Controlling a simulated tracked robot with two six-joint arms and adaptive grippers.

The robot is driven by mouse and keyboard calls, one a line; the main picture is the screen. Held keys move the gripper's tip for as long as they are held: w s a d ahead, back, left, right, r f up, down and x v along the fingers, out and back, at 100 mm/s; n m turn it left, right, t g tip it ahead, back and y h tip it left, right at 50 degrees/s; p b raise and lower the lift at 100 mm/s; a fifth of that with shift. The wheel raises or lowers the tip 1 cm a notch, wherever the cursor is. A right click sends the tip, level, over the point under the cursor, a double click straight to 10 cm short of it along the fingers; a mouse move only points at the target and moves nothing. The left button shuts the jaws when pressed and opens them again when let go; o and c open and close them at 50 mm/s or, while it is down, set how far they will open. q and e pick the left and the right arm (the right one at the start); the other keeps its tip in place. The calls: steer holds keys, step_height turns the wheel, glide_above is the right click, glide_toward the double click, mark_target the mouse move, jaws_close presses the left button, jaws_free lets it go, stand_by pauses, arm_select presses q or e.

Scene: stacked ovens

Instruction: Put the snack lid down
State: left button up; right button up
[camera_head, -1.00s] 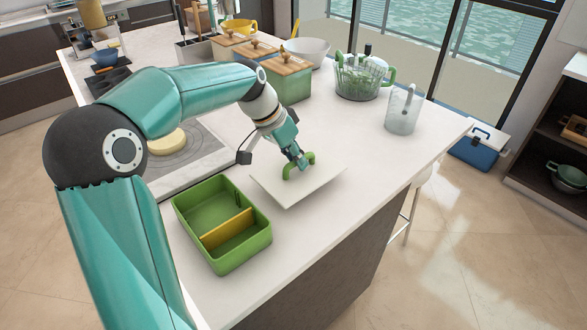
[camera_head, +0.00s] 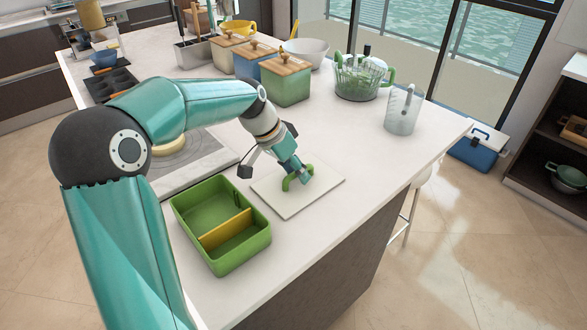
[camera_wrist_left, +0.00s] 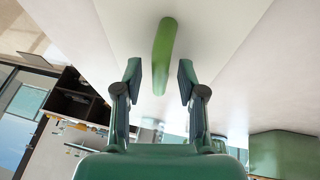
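The snack lid (camera_head: 318,191) is a pale flat panel with a green arched handle (camera_head: 288,184). It lies flat on the countertop, right of the green snack box (camera_head: 259,246), which is open on top and has a yellow divider. My left gripper (camera_head: 303,178) is just above the lid, beside the handle. In the left wrist view, the left gripper (camera_wrist_left: 160,76) has its two fingers wide apart, with the green handle (camera_wrist_left: 163,52) between and beyond the tips, touching neither finger. The lid's pale surface (camera_wrist_left: 215,35) fills the top of that view. My right gripper is not in view.
Wooden-lidded canisters (camera_head: 286,82), a salad spinner (camera_head: 357,79) and a clear jug (camera_head: 402,110) stand farther back on the counter (camera_head: 350,145). A cooktop (camera_head: 205,165) is to the left. Clear counter lies right of the lid, up to the edge.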

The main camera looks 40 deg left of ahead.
arm_select(q)
steer(key=shift+r, duration=0.1)
steer(key=v, duration=1.2)
steer(key=shift+p, duration=0.4)
steer(key=shift+a, duration=0.1)
